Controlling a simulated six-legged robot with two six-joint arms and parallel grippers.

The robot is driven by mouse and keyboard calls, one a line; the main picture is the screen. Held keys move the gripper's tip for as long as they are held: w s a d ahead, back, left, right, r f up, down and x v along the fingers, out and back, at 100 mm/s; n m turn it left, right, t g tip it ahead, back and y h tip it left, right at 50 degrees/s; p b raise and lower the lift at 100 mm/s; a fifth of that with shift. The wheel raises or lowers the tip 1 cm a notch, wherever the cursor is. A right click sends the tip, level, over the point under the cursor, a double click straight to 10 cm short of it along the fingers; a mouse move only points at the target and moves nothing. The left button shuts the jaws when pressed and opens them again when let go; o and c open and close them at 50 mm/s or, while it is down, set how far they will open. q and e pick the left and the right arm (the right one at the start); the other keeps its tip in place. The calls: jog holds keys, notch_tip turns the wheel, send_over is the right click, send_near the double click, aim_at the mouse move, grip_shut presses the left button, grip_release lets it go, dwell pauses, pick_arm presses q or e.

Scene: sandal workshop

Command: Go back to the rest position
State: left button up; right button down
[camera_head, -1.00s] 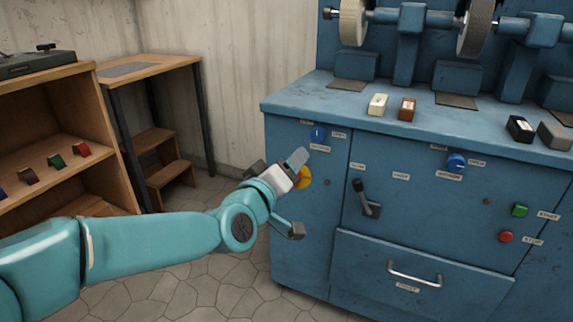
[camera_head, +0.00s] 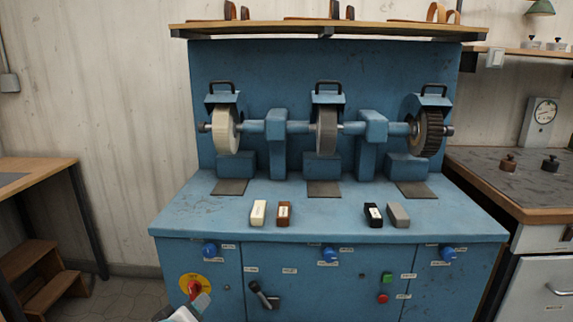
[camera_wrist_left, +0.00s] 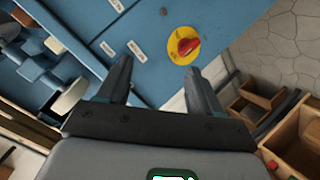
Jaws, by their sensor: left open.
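My left gripper (camera_head: 182,309) shows only in part at the bottom edge of the head view, in front of the blue machine (camera_head: 240,222). In the left wrist view its two fingers (camera_wrist_left: 159,76) are spread apart with nothing between them. A red rotary switch (camera_head: 194,288) on a round yellow plate is on the machine's front left panel. The switch also shows in the left wrist view (camera_wrist_left: 187,46), beyond the fingertips and apart from them. Most of the left arm is hidden below the head view. My right gripper is in neither view.
The machine carries several wheels, including a pale one (camera_head: 226,131) and a dark brush (camera_head: 429,131). Small blocks (camera_head: 258,212) lie on its top. A black lever (camera_head: 264,296) juts from the front. A wooden table (camera_head: 38,167) stands left, a workbench (camera_head: 515,185) right.

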pick_arm(q)
jog(key=s+d+f+m+g+h+p, duration=0.1)
jog(key=s+d+f+m+g+p, duration=0.1)
jog(key=s, duration=0.8)
jog(key=s+d+f+m+g+h+p, duration=0.1)
jog(key=s+d+f+g+p, duration=0.3)
jog(key=s+p, duration=0.5)
jog(key=s+d+f+m+g+h+p, duration=0.1)
jog(key=s+d+f+m+g+p, duration=0.2)
jog(key=s+g+p, duration=0.3)
jog(key=s+f, duration=0.1)
jog(key=s, duration=0.3)
jog(key=shift+s+d, duration=0.25)
jog(key=shift+s, duration=0.1)
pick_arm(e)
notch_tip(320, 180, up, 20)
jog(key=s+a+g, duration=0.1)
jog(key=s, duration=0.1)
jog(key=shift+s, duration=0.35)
pick_arm(q)
jog(key=shift+w+m, duration=0.1)
jog(key=shift+m, duration=0.3)
